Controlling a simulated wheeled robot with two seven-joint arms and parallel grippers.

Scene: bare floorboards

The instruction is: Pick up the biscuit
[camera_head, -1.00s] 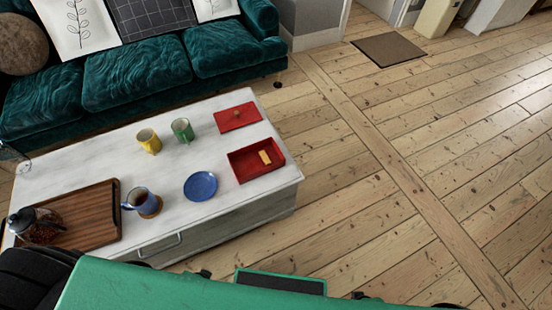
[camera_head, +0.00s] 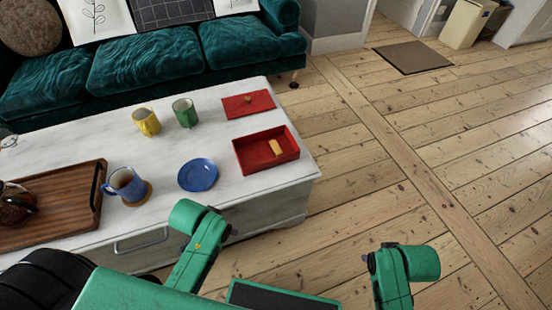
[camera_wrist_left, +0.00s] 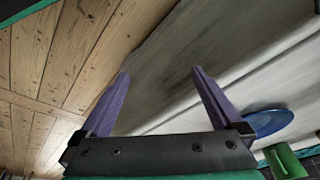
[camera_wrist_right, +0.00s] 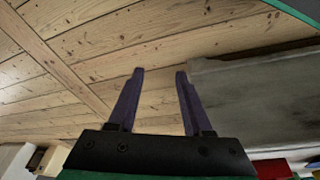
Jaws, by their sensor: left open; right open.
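A small tan biscuit (camera_head: 275,146) lies in an open red box (camera_head: 241,157) on the white coffee table, near its right end. The red lid (camera_head: 240,107) lies behind the box. In the left wrist view my left gripper (camera_wrist_left: 158,75) is open and empty, in front of the table's side. In the right wrist view my right gripper (camera_wrist_right: 160,72) is open and empty, over the floor beside the table's side. In the head view both green arms show, but the gripper fingers are hidden. The red box shows partly in the right wrist view (camera_wrist_right: 272,168); the biscuit does not.
On the white table (camera_head: 223,205) stand a blue plate (camera_head: 198,175), a blue mug (camera_head: 125,184) on a coaster, a yellow mug (camera_head: 146,121), a green mug (camera_head: 185,112) and a wooden tray (camera_head: 60,220). A teal sofa (camera_head: 150,65) stands behind. The floor (camera_head: 370,200) at right is clear.

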